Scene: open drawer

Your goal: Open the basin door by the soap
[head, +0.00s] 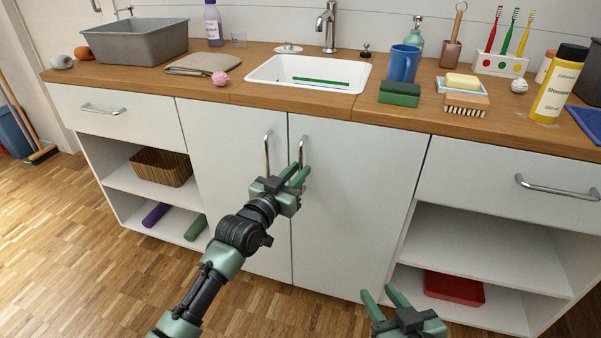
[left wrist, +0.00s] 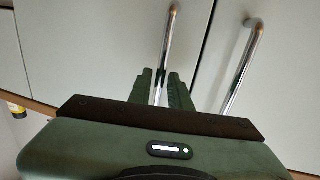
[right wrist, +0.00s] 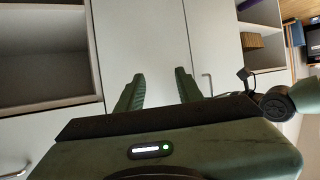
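The basin has two white doors, both closed: the left door (head: 225,200) and the right door (head: 350,205). Each has an upright metal handle near the middle seam: the left handle (head: 267,150) and the right handle (head: 301,150). The yellow soap (head: 462,82) lies on a dish on the counter, to the right, on the right door's side. My left gripper (head: 300,177) is at the right handle's lower part; in the left wrist view its fingers (left wrist: 160,88) are close together around that handle (left wrist: 168,45). My right gripper (head: 384,300) is open and empty, low in front of the right door.
The wooden counter (head: 330,108) holds the white basin (head: 285,88), a blue mug (head: 403,64), a green sponge (head: 399,94) and a brush (head: 466,104). Open shelves flank the doors, with a basket (head: 161,167) and a red tray (head: 453,288). The floor before the doors is clear.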

